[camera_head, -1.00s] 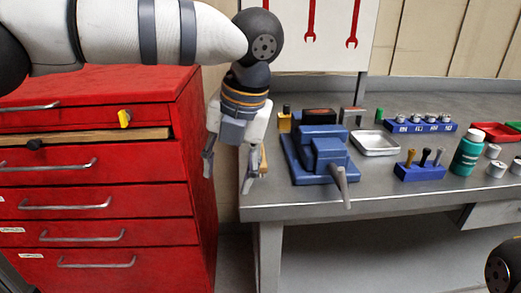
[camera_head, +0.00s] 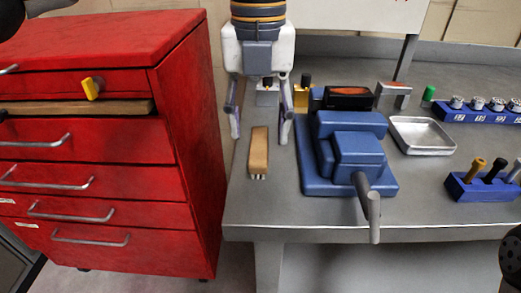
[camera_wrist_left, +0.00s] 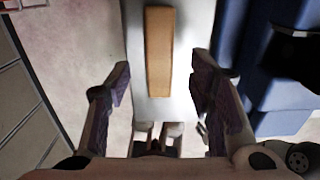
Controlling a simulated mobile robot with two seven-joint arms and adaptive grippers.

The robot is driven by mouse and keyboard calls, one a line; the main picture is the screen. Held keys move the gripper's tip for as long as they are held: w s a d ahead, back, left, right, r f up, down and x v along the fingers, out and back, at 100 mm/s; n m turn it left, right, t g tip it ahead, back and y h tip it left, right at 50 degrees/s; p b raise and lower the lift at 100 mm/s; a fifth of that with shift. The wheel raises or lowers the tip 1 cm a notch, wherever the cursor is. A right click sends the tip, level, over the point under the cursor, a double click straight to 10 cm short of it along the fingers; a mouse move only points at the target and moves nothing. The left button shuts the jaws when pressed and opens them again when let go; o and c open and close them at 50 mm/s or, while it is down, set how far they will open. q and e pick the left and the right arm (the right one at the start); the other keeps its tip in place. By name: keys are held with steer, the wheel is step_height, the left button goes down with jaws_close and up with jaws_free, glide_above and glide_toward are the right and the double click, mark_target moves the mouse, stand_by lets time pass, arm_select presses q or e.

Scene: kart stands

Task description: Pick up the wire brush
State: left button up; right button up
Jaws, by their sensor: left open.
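The wire brush, a tan wooden block (camera_head: 258,152) with small pale bits at its near end, lies on the grey workbench (camera_head: 320,215) near its left edge, left of the blue vise (camera_head: 345,150). In the left wrist view the block (camera_wrist_left: 159,50) lies lengthwise between and beyond the fingers. My left gripper (camera_head: 260,132) points down at the block's far end, fingers apart, one to each side. It also shows open and empty in the left wrist view (camera_wrist_left: 160,82). I cannot tell its exact height above the bench.
A red drawer cabinet (camera_head: 90,180) stands left of the bench across a gap. The vise and its handle (camera_head: 373,210) are close on the right. A metal tray (camera_head: 421,135) and a blue tool holder (camera_head: 482,188) lie farther right. The bench front is mostly clear.

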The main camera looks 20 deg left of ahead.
mark_target(259, 144)
arm_select(q)
step_height(259, 144, down, 5)
steer(key=shift+r+b, duration=0.15)
steer(key=shift+b, duration=0.25)
steer(key=shift+w+r, duration=0.1)
arm_select(e)
steer(key=shift+s+f, duration=0.35)
steer(key=shift+f, duration=0.1)
arm_select(q)
jaws_close()
